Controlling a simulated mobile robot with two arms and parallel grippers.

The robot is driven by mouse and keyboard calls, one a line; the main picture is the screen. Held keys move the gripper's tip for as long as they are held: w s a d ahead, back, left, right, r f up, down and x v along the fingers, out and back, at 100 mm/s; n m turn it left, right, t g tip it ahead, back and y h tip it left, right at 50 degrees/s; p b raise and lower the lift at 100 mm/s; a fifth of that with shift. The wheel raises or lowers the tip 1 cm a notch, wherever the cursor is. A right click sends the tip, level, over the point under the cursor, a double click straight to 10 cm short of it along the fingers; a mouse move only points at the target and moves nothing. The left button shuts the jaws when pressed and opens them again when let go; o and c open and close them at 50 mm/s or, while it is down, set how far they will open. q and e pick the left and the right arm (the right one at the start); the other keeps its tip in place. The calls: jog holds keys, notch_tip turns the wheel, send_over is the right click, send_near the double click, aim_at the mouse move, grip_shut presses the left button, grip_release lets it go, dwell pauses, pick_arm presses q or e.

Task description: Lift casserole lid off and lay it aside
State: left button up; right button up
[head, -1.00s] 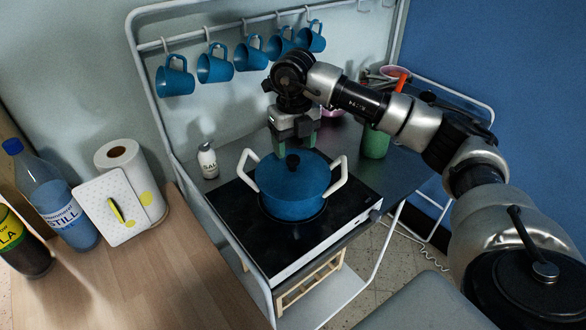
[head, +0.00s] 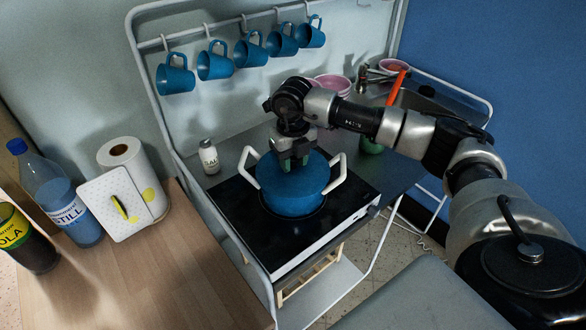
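The blue casserole (head: 292,203) with white side handles stands on the black hob. Its blue lid (head: 312,177) sits on top. My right gripper (head: 295,164) points down over the middle of the lid, at the place of the black knob. The knob is hidden by the gripper, so I cannot tell whether the fingers are around it or touching it, or how far apart they are. My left gripper is not in view.
A salt shaker (head: 209,157) stands behind the hob. Blue mugs (head: 214,62) hang on the rail above. The wooden counter (head: 165,275) has a clear front; bottles (head: 62,200) and a paper roll (head: 121,152) stand at its back. An orange-handled item (head: 397,88) is near the sink.

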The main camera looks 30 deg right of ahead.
jog(key=shift+c, duration=1.3)
jog(key=shift+r, duration=0.1)
